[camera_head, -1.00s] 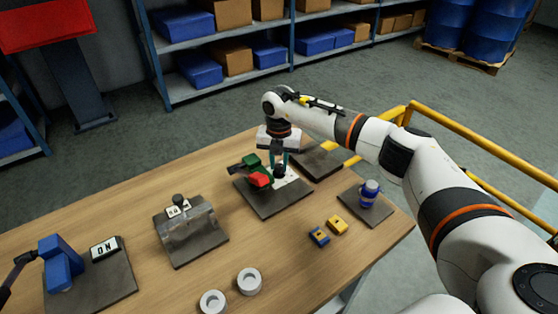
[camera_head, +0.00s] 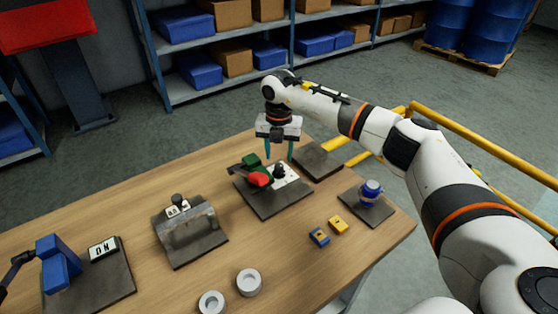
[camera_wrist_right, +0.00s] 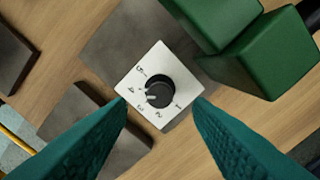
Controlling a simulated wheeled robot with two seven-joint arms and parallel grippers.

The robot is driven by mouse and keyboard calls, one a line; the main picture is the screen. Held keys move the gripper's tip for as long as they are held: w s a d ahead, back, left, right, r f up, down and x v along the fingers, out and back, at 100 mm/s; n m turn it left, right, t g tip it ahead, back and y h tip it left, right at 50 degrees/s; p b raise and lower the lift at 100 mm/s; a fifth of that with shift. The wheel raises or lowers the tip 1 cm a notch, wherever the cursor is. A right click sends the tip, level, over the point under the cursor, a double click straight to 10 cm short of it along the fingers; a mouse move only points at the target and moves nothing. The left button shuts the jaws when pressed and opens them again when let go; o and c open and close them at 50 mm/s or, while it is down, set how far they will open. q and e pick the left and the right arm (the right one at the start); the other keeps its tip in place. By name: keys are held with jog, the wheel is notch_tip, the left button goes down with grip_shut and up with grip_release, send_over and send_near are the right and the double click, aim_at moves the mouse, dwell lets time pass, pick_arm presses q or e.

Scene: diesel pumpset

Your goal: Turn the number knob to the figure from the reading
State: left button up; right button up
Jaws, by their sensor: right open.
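The number knob (camera_head: 281,169) is black and stands on a white dial plate (camera_head: 291,178) on a dark base. In the right wrist view the knob (camera_wrist_right: 159,91) sits on the white plate (camera_wrist_right: 133,84), printed with figures 1 to 5. Its pale mark seems to point near 3 and 4; I cannot tell exactly which. My right gripper (camera_head: 279,152) is open and empty above the knob. Its teal fingers (camera_wrist_right: 160,110) are apart on either side of the dial in the wrist view. A small white card (camera_head: 178,210) stands behind a grey cover; its figures are too small to read.
Green blocks (camera_wrist_right: 265,50) and a red-ended lever (camera_head: 259,179) stand close beside the dial. Blue and yellow blocks (camera_head: 337,225), a blue knob (camera_head: 371,188), white rings (camera_head: 249,282) and an ON sign (camera_head: 103,249) are also on the table (camera_head: 130,215).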

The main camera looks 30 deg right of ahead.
aim_at(279, 165)
notch_tip(279, 165, up, 8)
jog(key=b, duration=0.1)
jog(key=shift+r, duration=0.25)
